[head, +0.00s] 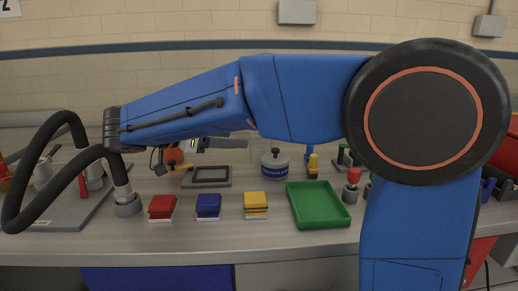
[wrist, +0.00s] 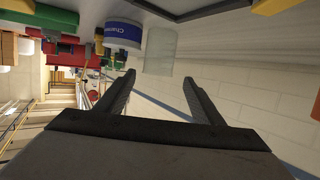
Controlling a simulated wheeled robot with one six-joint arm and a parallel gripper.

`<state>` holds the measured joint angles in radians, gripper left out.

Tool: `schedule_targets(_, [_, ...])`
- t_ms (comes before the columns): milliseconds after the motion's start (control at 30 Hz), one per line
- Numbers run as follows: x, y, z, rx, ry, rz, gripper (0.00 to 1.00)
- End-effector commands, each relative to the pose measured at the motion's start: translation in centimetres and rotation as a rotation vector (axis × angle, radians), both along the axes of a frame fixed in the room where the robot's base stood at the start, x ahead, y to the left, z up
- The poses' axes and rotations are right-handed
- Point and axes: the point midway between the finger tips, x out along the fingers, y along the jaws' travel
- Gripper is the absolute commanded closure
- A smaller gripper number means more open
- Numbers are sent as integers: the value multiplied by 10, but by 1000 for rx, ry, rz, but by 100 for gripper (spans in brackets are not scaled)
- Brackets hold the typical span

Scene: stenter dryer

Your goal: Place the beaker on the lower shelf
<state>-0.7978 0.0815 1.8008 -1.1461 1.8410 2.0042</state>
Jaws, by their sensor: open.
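A clear, pale beaker (wrist: 160,52) shows in the wrist view, which appears upside down. It stands on the bench beside a blue and white round container (wrist: 123,34). My gripper (wrist: 158,77) is open and empty, and the beaker lies just beyond and between its fingertips in the picture. In the head view my gripper (head: 226,143) is low over the bench, pointing right towards the round container (head: 275,165). The beaker is hard to make out there. I cannot identify the lower shelf in either view.
The grey bench (head: 180,240) holds a red block stack (head: 162,206), a blue stack (head: 208,205), a yellow stack (head: 255,204) and a green tray (head: 318,204) along its front. A dark frame (head: 207,176) lies below my gripper. A brick wall (head: 180,70) stands behind.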

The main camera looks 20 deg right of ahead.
Motion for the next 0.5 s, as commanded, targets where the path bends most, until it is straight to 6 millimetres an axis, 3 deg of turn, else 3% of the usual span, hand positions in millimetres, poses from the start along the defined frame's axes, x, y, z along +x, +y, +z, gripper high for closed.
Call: schedule_targets(500, [32,-80,-26,-1,0,-3,39])
